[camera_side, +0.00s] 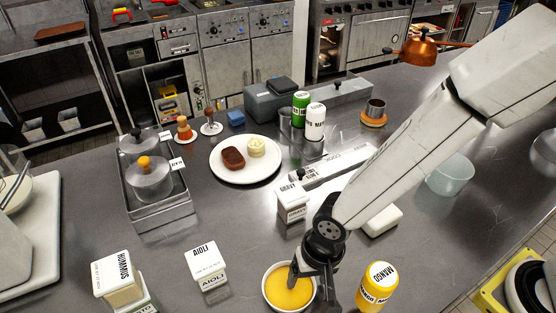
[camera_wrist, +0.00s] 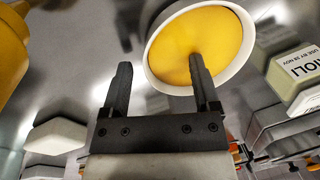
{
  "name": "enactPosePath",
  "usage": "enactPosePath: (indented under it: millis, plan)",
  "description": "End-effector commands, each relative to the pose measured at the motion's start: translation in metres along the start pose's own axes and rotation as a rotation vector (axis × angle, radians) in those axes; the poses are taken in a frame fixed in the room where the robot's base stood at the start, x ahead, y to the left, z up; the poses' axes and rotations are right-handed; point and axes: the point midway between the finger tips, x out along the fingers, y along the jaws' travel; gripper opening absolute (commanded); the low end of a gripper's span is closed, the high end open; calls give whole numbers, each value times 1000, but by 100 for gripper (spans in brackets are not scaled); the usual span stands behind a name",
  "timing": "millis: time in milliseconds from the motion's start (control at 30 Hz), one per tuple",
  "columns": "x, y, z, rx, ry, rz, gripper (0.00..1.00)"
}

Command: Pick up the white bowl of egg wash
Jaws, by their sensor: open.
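The white bowl of egg wash (camera_side: 289,289), round and filled with yellow liquid, stands on the steel counter at the bottom middle of the side view. In the wrist view the bowl (camera_wrist: 170,45) is at the top middle. My gripper (camera_side: 312,285) is at the bowl's right side. In the wrist view its two fingers (camera_wrist: 159,88) are apart with nothing held. The right finger overlaps the yellow liquid and the left finger is outside the rim, so the near rim lies between them. I cannot tell whether either finger touches the bowl.
A yellow mango bottle (camera_side: 377,286) stands close to the right of my gripper. An aioli box (camera_side: 207,265) and a hummus box (camera_side: 117,278) are to the left. A gravy box (camera_side: 293,203) stands behind. A plate (camera_side: 224,174) with food is farther back.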

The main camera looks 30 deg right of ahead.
Motion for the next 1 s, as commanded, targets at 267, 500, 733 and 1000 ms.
enactPosePath:
  millis: [267,500,733,1000]
  plan:
    - [0,0,0,0,0,0,15]
    - [0,1,0,0,-1,2,0]
    - [1,2,1,0,-2,4,0]
    - [2,2,2,0,-4,7,0]
